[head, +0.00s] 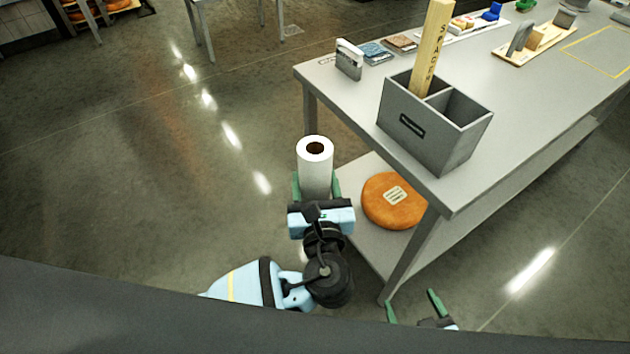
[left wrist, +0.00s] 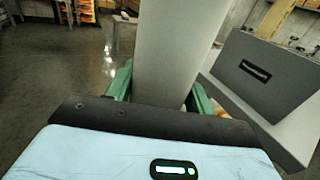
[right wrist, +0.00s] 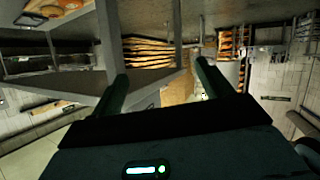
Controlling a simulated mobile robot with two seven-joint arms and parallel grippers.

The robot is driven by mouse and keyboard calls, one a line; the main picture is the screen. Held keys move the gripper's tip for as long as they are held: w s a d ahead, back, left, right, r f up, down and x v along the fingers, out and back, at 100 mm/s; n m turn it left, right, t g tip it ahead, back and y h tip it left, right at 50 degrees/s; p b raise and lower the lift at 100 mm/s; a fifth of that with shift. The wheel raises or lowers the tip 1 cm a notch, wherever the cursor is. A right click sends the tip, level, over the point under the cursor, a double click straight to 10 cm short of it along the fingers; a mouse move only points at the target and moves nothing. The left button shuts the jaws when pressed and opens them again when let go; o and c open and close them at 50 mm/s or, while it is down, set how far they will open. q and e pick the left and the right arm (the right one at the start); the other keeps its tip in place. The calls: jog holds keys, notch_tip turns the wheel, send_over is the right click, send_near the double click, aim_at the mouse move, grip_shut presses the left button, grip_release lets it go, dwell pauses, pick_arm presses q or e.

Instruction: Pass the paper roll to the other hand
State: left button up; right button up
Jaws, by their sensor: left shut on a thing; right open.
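The paper roll (head: 315,172) is a white upright cylinder with a brown core. My left gripper (head: 316,190) is shut on it, one green finger on each side, holding it in front of the table's left end. In the left wrist view the roll (left wrist: 172,50) rises between the green fingers (left wrist: 158,85). My right gripper (head: 412,308) is open and empty at the bottom of the head view, below and to the right of the roll and well apart from it. In the right wrist view nothing lies between its fingers (right wrist: 162,85).
A grey table (head: 480,185) stands at the right, its near leg close to both grippers. On it are a grey two-compartment box (head: 425,135) with a wooden post (head: 432,50) and small items behind. An orange cheese wheel (head: 393,212) lies on the lower shelf. Floor at left is clear.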

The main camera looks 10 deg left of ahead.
jog(key=s+d+f+m+g+h, duration=0.1)
jog(key=s+d+f+m+g, duration=0.2)
jog(key=s+f, duration=0.4)
jog(key=s+g, duration=0.1)
jog(key=s, duration=0.4)
jog(key=shift+s+d+h, duration=0.15)
jog(key=shift+s+h, duration=0.15)
jog(key=shift+h, duration=0.1)
